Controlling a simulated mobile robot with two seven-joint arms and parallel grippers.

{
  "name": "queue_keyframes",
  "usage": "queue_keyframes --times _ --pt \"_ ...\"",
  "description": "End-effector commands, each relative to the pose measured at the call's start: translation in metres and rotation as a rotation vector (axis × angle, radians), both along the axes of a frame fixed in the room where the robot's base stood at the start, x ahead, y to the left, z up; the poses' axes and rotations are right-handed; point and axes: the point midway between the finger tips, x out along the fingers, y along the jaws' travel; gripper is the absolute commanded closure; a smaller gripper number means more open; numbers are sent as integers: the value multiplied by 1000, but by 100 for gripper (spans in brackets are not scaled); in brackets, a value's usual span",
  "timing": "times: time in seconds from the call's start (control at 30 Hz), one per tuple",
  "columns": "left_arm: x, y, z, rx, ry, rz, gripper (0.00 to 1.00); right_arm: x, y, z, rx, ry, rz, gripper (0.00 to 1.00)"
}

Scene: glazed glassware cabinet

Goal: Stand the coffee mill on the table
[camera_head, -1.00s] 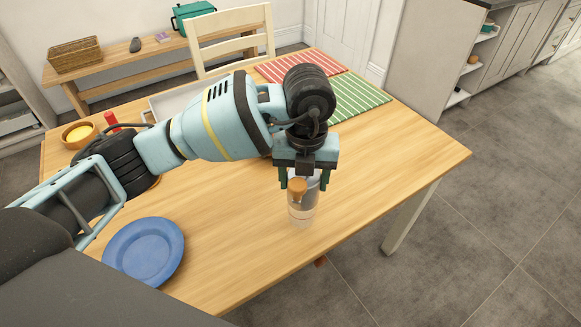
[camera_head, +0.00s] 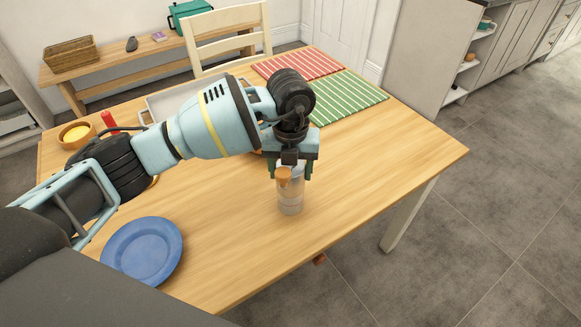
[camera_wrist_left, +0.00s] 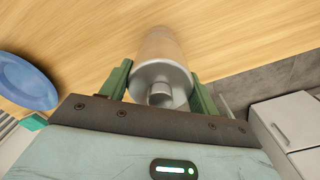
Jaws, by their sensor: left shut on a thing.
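My right gripper is not in view.
A blue plate (camera_head: 143,250) lies at the table's front left. A yellow-filled bowl (camera_head: 76,134) and a red item (camera_head: 108,119) stand at the far left. Red (camera_head: 300,64) and green (camera_head: 348,97) striped mats lie at the back. The table is bare around and right of the mill.

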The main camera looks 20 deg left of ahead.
Motion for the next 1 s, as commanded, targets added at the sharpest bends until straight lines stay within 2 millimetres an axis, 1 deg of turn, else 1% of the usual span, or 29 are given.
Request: queue_keyframes --times 0.17,0.33,0.37,0.5,0.53,0.83,0.93,1.0 --pt "1 0 2 -1 -3 0 77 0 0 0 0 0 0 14" --pt "0 0 -2 -1 -2 0 77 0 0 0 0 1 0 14" --pt "0 0 -3 0 0 0 38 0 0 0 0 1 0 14" --pt "0 0 -2 0 0 0 19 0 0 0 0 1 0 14" --pt "0 0 -2 0 0 0 17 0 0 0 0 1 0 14" --pt "0 0 -1 -1 -1 0 17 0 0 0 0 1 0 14" --pt "0 0 6 0 -2 0 17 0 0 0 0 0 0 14" --pt "1 0 16 0 -2 1 17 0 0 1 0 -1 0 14"
